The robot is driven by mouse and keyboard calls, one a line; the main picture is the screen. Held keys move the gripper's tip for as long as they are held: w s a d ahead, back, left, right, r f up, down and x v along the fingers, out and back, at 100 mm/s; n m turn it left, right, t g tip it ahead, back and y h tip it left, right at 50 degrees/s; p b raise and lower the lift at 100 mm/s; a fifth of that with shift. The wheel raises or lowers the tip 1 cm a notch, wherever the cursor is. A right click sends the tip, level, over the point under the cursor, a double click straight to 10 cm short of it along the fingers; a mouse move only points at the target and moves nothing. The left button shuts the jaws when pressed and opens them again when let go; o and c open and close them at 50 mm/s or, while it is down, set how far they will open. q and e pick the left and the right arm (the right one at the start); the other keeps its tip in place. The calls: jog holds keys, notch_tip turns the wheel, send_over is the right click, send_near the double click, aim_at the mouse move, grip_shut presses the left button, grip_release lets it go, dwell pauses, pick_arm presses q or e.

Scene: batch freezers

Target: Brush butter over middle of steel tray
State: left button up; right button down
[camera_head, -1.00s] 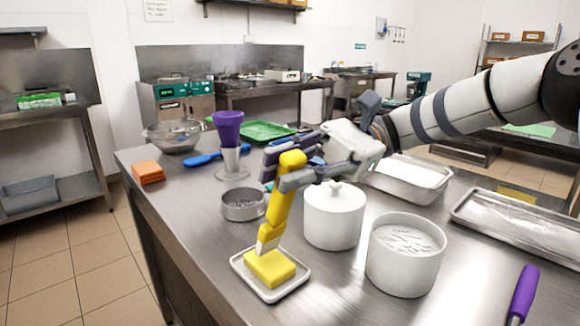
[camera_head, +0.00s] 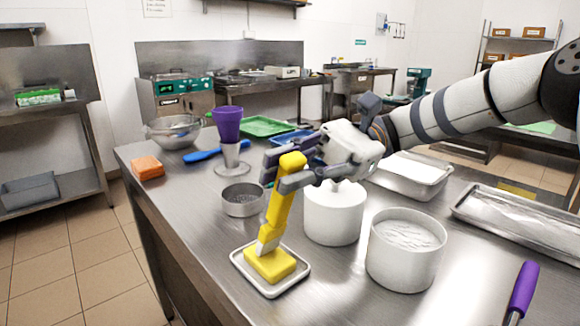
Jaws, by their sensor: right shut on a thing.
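My right gripper (camera_head: 290,172) is shut on the yellow handle of a pastry brush (camera_head: 278,205). The brush is nearly upright, and its pale bristles meet the top of a yellow butter block (camera_head: 269,265). The block sits on a small white dish (camera_head: 272,288) near the table's front edge. A shallow steel tray (camera_head: 520,226) lies at the right, partly cut off by the frame. A deeper steel pan (camera_head: 415,175) with white contents stands behind the pots. My left gripper is not in view.
A lidded white pot (camera_head: 334,215) and an open white tub (camera_head: 405,255) stand between the dish and the shallow tray. A round metal sieve (camera_head: 242,200), purple cup (camera_head: 227,123) and orange sponges (camera_head: 147,167) are at the left. A purple-handled tool (camera_head: 523,288) lies front right.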

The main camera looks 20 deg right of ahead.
jog(key=shift+f, duration=0.35)
dwell(1.0)
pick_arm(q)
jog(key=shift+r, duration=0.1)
pick_arm(e)
jog(key=shift+r+p, duration=0.7)
jog(key=shift+r, duration=2.9)
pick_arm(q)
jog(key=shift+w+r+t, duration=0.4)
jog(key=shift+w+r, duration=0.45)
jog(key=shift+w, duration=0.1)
